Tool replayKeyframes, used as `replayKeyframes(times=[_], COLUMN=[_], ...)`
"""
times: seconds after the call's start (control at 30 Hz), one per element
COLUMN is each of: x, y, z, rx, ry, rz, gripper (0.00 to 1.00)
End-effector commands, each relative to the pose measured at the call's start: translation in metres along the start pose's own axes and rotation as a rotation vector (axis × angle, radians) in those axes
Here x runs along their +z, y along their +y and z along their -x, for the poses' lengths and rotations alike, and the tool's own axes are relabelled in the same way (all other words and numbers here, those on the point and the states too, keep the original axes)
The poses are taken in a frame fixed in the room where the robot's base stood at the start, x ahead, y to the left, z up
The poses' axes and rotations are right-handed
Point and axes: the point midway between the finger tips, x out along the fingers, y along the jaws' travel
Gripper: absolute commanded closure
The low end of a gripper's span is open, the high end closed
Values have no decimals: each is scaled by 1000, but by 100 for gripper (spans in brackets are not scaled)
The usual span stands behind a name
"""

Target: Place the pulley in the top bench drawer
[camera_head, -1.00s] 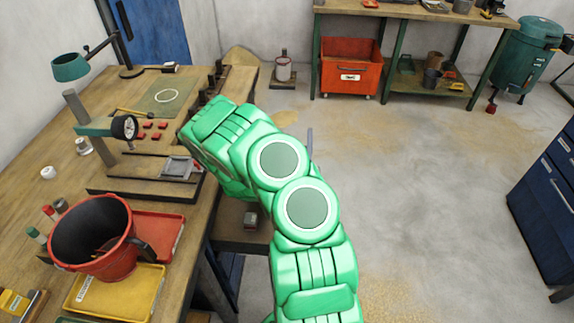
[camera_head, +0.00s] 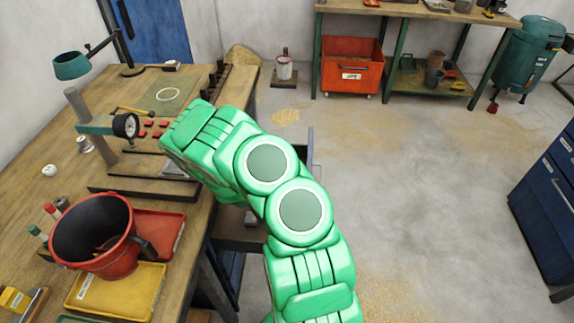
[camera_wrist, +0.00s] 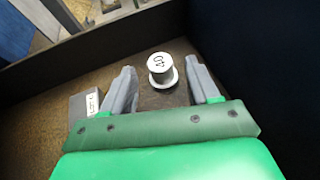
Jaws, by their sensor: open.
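In the wrist view, a pale, round, flanged piece marked "40" (camera_wrist: 161,68), which looks like the pulley, stands upright inside an open drawer (camera_wrist: 90,65) with a brown floor and dark walls. My gripper (camera_wrist: 159,70) is open, with one grey finger on each side of the piece and a gap at both sides. A darker shape lies just below the piece; I cannot tell what it is. In the head view, the drawer (camera_head: 230,231) juts out under the bench, mostly hidden by my green arm.
A grey labelled block (camera_wrist: 88,104) lies in the drawer beside the left finger. The workbench (camera_head: 185,235) carries a red bucket (camera_head: 92,240), a yellow tray (camera_head: 117,290) and a gauge stand (camera_head: 100,130). The floor to the right is clear up to a blue cabinet (camera_head: 548,205).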

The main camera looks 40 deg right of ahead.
Motion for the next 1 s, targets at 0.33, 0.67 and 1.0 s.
replayKeyframes(times=[0.33,0.67,1.0], x=[0,0,0], y=[0,0,0], z=[31,39,39], rx=[1,0,0], ry=[-1,0,0], rz=[2,-1,-1], gripper=[40,40,40])
